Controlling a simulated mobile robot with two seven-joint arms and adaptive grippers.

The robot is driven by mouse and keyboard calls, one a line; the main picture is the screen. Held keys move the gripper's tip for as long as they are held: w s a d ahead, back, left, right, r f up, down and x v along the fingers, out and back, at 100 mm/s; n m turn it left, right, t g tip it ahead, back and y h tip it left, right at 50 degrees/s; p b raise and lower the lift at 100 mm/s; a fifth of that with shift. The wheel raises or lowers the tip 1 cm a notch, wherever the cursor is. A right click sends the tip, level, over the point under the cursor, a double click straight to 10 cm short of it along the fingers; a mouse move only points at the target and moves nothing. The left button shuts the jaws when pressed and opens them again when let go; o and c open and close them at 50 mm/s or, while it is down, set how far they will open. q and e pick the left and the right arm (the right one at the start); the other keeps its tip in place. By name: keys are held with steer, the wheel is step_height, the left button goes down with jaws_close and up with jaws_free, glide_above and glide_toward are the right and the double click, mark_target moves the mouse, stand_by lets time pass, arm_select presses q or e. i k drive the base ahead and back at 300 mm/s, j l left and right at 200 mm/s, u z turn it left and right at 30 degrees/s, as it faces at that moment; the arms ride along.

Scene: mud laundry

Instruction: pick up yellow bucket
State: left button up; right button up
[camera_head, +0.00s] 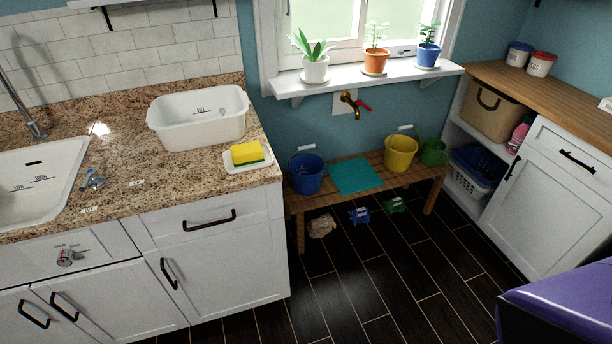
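The yellow bucket (401,154) stands upright on the low wooden bench (419,175) under the window sill. Its pale handle grip shows above the rim at the back. It sits between a turquoise mat (354,176) on its left and a green container (433,153) on its right. Neither of my grippers shows in the head view, and nothing is touching the bucket from my side.
A blue bucket (307,174) stands at the bench's left end. A brass tap (349,97) juts from the wall above the bench. The granite counter (210,190) is at left, a white cabinet (562,190) at right. A purple object (560,305) fills the lower right corner.

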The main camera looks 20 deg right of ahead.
mark_target(401, 146)
steer(key=z, duration=1.3)
steer(key=i+l+u, duration=0.1)
steer(key=i+l, duration=0.2)
steer(key=i+l+u, duration=0.1)
steer(key=i+l, duration=0.6)
steer(key=i+l+u, duration=0.15)
steer(key=i+l, duration=0.15)
steer(key=i+l+u, duration=0.1)
steer(key=i+l, duration=0.2)
steer(key=l, duration=0.2)
steer(key=i+l+u, duration=0.1)
steer(key=i+l, duration=0.15)
steer(key=l, duration=0.2)
steer(key=i+l+u, duration=0.1)
steer(key=i+l, duration=0.15)
steer(key=l, duration=0.2)
steer(key=i+l+u, duration=0.1)
steer(key=i+l, duration=0.6)
steer(key=i, duration=0.15)
